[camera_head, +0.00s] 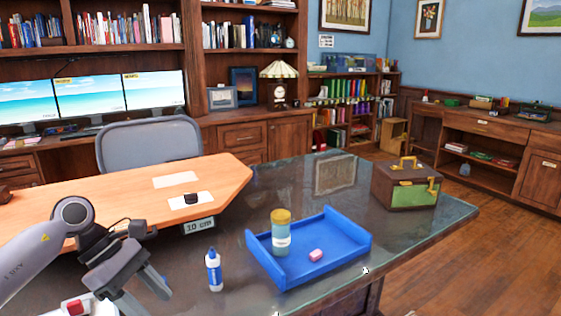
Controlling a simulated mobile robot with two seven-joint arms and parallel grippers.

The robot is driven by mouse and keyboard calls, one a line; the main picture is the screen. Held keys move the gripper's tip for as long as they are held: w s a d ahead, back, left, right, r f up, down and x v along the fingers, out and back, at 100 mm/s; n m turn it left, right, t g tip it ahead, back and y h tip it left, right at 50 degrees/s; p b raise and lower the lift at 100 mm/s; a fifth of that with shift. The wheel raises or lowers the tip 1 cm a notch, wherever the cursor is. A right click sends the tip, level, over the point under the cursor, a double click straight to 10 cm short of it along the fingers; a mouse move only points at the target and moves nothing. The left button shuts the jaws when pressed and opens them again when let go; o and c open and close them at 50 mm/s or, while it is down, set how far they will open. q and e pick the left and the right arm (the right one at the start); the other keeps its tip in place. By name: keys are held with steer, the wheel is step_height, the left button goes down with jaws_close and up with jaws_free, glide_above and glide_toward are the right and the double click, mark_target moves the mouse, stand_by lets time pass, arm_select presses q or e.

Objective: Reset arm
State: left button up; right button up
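My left arm comes in from the left, and its grey gripper (153,297) hangs over the near left of the glossy dark table (430,215). Its two fingers look spread apart with nothing between them. A white and blue bottle (214,272) stands upright to the right of the gripper, apart from it. My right gripper is not in view.
A blue tray (345,262) holds a yellow-lidded jar (281,235) and a pink block (316,255). A green and brown box (405,186) stands at the back right. An orange desktop (120,205) adjoins at left, with a grey chair (150,145) behind it.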

arm_select(q)
steer(key=s+d+r+n+t+h+p, duration=0.1)
steer(key=s+d+n+t+h, duration=0.15)
steer(key=d+n+h, duration=0.45)
steer(key=s+d+r+n+t+h+p, duration=0.1)
steer(key=d+n+t+h+p, duration=0.15)
steer(key=d+n+h, duration=0.4)
steer(key=s+a+f+n+t+y+p, duration=0.1)
steer(key=a+f+n+t+y, duration=0.35)
steer(key=n, duration=1.05)
steer(key=s+a+f+n+t+y+p, duration=0.15)
steer(key=f+n+t+y, duration=0.35)
steer(key=n+t+y, duration=0.7)
steer(key=s+a+f+n+g+y, duration=0.2)
steer(key=s+a+f+n+g, duration=0.2)
steer(key=s+f+n+g, duration=0.6)
steer(key=s+f+n, duration=0.1)
steer(key=s+n, duration=0.1)
steer(key=n, duration=0.1)
steer(key=shift+s+f, duration=0.25)
steer(key=shift+s, duration=0.1)
